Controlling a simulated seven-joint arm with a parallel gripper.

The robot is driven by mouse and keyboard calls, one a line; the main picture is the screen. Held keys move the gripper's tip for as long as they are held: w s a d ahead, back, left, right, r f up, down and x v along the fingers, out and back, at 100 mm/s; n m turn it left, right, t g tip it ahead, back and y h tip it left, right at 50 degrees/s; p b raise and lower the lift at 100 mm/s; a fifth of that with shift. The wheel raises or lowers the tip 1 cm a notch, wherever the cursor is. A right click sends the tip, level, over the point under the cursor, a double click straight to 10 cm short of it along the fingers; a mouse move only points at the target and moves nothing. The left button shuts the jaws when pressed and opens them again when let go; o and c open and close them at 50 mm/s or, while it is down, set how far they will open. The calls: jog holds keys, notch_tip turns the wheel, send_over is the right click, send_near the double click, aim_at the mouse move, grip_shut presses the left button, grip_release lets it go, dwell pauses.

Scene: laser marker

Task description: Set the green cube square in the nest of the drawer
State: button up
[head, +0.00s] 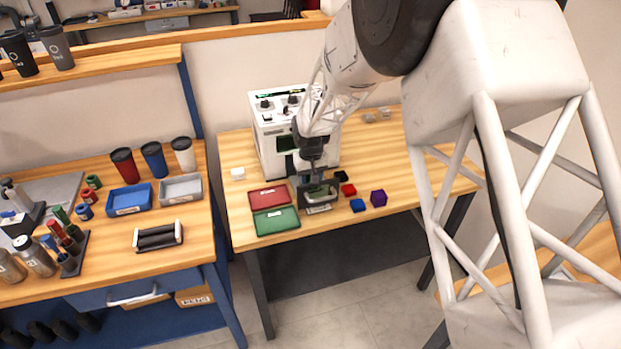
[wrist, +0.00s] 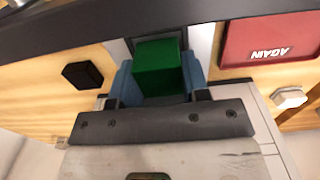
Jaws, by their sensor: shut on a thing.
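The green cube (wrist: 158,68) is in my gripper (wrist: 160,82), held between two blue finger pads that press its sides in the wrist view. In the head view my gripper (head: 315,178) points down in front of the white laser marker (head: 268,127), over its pulled-out grey drawer (head: 318,209). Parts of the drawer show around the cube in the wrist view (wrist: 205,45). The nest is hidden beneath the cube and fingers. I cannot tell whether the cube touches the nest or hangs above it, nor how square it sits.
Left of the drawer lie a red tray (head: 270,199), lettered AGAIN in the wrist view (wrist: 268,40), and a green tray (head: 276,221). The table's right side is mostly clear.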

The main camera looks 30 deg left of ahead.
jog(key=shift+f, duration=0.15)
jog(key=o, duration=1)
notch_tip(320, 180, up, 12)
jog(key=shift+r, duration=0.2)
dwell(0.9)
jog(key=shift+d, duration=0.1)
